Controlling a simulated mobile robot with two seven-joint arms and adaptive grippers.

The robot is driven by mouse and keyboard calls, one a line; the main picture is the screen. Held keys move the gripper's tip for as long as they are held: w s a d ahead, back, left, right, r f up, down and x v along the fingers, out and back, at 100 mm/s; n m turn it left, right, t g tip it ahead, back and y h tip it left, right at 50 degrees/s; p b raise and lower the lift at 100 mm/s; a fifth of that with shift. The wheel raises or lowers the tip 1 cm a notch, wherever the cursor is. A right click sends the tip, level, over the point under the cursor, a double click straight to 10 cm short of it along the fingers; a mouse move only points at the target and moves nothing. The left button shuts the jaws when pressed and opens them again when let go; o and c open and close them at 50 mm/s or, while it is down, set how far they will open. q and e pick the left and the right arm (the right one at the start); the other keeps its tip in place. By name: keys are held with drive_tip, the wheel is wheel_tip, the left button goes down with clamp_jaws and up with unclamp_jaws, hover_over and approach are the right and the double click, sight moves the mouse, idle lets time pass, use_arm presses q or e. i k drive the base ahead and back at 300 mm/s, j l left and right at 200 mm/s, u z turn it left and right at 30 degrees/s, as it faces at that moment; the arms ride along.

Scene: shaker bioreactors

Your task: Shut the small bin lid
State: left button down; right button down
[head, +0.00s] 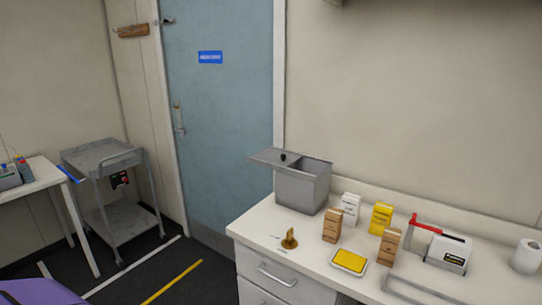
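A small grey metal bin (302,190) stands at the back left of the white counter, near the door. Neither of my grippers is in view.
On the counter (310,249) are several small boxes, a yellow-topped tray (350,261), a brass-coloured object (290,238), a white device with a red handle (448,252) and a paper roll (527,256). A grey trolley (105,157) stands left of the blue door (222,110).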

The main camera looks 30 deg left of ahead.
sight(279, 157)
drive_tip(key=i+j+z, duration=0.1)
drive_tip(key=j, duration=0.3)
drive_tip(key=i+j, duration=0.2)
drive_tip(key=j, duration=0.25)
drive_tip(key=i+j+z, duration=0.15)
drive_tip(key=j, duration=0.25)
drive_tip(key=i+j, duration=0.1)
drive_tip(key=j, duration=0.35)
drive_tip(key=i+j+z, duration=0.15)
drive_tip(key=j, duration=0.25)
